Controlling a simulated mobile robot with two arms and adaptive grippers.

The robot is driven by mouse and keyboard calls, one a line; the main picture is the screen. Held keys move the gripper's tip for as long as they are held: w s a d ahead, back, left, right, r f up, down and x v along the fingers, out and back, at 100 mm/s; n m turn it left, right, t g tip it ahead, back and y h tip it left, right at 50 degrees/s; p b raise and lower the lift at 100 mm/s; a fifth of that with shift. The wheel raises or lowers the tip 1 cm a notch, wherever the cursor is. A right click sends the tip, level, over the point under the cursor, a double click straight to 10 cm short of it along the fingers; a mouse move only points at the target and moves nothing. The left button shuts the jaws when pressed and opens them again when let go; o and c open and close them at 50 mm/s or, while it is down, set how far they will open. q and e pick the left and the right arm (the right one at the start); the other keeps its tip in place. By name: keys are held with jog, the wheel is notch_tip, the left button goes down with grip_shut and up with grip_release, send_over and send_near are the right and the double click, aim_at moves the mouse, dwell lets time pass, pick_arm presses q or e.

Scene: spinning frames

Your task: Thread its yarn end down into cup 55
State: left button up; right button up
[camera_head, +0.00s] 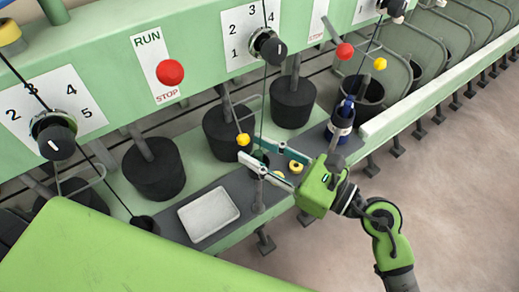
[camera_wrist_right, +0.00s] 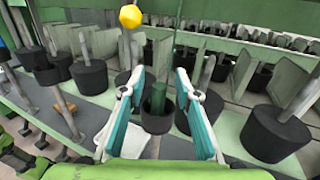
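My right gripper (camera_head: 248,149) reaches in from the right at the machine's front ledge. Its two white-and-teal fingers are apart, and they show in the wrist view (camera_wrist_right: 160,78) too. Between and beyond them, a dark green cylinder (camera_wrist_right: 157,97) stands in a dark cup (camera_wrist_right: 157,122). In the head view the fingers partly cover this cup (camera_head: 260,160). A thin dark yarn-like strand (camera_head: 263,100) runs down from the dial to near the fingertips; its lower end is hard to make out. No number 55 is readable on any cup. My left gripper is out of view.
A white tray (camera_head: 208,214) lies on the ledge left of the gripper. A yellow ring (camera_head: 295,166) and a blue bottle (camera_head: 341,118) are nearby. Black cans (camera_head: 153,168) stand behind. A yellow ball (camera_head: 243,139) is close to the fingertips. The floor at right is clear.

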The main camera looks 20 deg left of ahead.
dwell(0.4)
jog(key=v, duration=1.2)
jog(key=shift+w, duration=0.1)
